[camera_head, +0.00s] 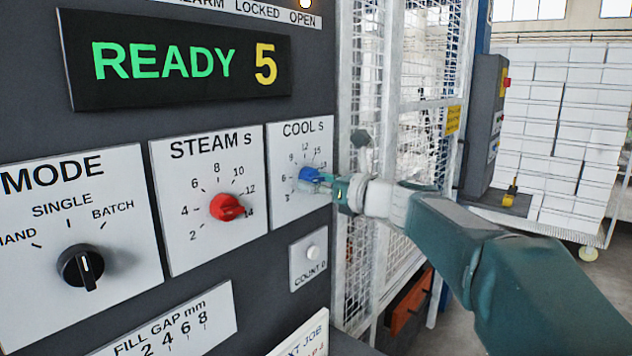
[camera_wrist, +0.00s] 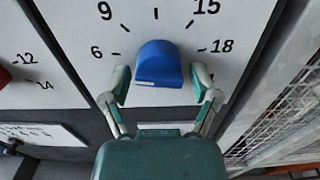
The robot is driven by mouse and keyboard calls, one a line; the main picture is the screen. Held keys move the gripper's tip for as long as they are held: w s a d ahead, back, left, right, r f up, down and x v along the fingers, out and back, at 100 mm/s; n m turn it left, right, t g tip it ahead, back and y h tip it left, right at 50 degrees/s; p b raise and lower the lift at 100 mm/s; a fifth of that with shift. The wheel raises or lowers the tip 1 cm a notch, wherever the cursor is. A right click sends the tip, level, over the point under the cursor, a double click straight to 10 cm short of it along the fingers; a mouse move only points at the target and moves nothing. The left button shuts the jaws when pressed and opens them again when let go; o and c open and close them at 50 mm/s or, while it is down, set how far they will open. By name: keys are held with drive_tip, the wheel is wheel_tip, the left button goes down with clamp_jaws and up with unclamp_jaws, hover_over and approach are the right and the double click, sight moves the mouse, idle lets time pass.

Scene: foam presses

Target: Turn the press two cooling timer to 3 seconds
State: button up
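The blue cooling knob (camera_head: 310,174) sits on the white "COOL s" dial plate (camera_head: 285,140) at the right of the panel. In the wrist view the blue knob (camera_wrist: 159,65) stands between the two fingertips of my gripper (camera_wrist: 160,84). The fingers are spread, with a gap showing on each side of the knob. Marks 6, 9, 15 and 18 show around it; the lower part of the dial is hidden by my gripper. I cannot tell which number the knob points to. In the head view my gripper (camera_head: 327,185) reaches the knob from the right.
A red "STEAM s" knob (camera_head: 227,207) and a black "MODE" knob (camera_head: 80,267) are to the left. A display (camera_head: 175,62) reads "READY 5". A white "COUNT 0" button (camera_head: 313,252) lies below the cooling dial. A wire mesh guard (camera_head: 357,265) stands right of the panel.

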drive_tip(key=c, duration=0.6)
drive_tip(key=shift+n, duration=0.4)
drive_tip(key=n, duration=0.3)
drive_tip(key=shift+d+n, duration=0.1)
drive_tip(key=shift+n, duration=2)
drive_tip(key=o, duration=1.2)
drive_tip(key=shift+c, duration=0.2)
